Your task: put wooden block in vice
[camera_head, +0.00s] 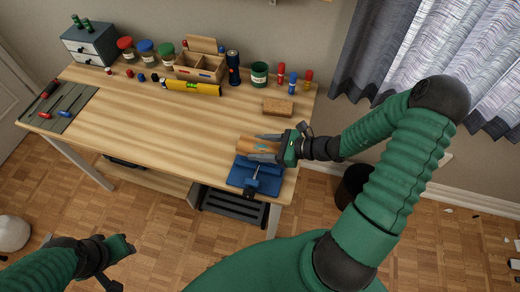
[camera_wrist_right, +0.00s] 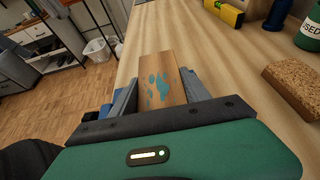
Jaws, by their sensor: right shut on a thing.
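The wooden block (camera_head: 256,144) is light brown with a blue paw-like mark, which shows clearly in the right wrist view (camera_wrist_right: 162,82). My right gripper (camera_head: 268,147) is shut on the block, one finger on each side of it. The blue vice (camera_head: 248,180) is at the front right edge of the desk, just in front of the block and gripper. Whether the block touches the vice cannot be told. The vice is mostly hidden in the right wrist view. My left gripper (camera_head: 122,245) is low at the lower left, off the desk; its fingers are too small to judge.
A brown sponge-like block (camera_head: 278,107) lies behind the gripper on the desk (camera_head: 150,115). A yellow level (camera_head: 193,87), a wooden organizer (camera_head: 200,66), jars, a flashlight (camera_head: 233,68) and screwdrivers line the back. A tool mat (camera_head: 58,105) is at left. The desk middle is clear.

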